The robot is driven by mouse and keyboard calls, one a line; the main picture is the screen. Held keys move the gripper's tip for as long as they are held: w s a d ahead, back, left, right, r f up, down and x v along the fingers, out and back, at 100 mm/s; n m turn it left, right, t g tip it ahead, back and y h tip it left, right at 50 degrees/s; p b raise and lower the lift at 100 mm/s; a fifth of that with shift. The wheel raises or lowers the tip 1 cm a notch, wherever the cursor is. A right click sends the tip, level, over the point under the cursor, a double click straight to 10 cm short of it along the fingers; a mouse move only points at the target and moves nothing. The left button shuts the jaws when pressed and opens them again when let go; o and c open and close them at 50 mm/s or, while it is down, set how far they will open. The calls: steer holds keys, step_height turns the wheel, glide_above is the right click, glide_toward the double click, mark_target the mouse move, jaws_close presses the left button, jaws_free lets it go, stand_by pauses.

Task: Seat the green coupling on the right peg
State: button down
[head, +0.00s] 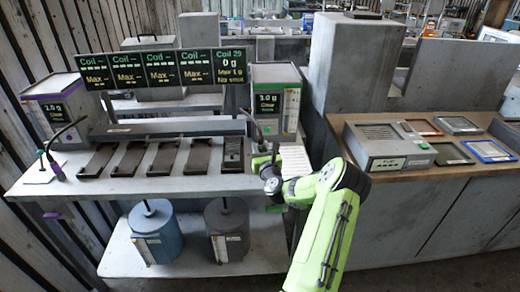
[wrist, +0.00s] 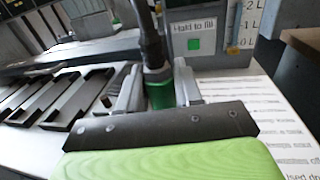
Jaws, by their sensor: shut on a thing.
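The green coupling (wrist: 160,92) hangs at the end of a black hose (wrist: 150,40). In the wrist view my gripper (wrist: 160,98) is shut on it, one grey finger on each side. The coupling looks upright; its lower end is hidden behind the dark plate of my gripper. In the head view my gripper (head: 264,168) is at the right end of the bench, in front of the right box (head: 277,100). I cannot make out the right peg in either view. Whether the coupling touches anything below it cannot be told.
Dark channel-shaped trays (head: 157,158) lie in a row left of my gripper. A printed sheet (head: 295,159) is just right of it. A purple coupling (head: 57,172) hangs at the far left beside a thin stand (head: 41,160). A wooden counter (head: 450,130) is at right.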

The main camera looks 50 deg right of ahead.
steer(key=shift+f+b, duration=0.35)
steer(key=shift+f, duration=0.35)
steer(key=shift+f+b, duration=1)
steer(key=shift+f, duration=0.35)
steer(key=c, duration=0.7)
jaws_free()
steer(key=b+v, duration=0.6)
steer(key=v, duration=0.9)
steer(key=shift+s+a+b, duration=0.2)
steer(key=shift+s+b, duration=0.1)
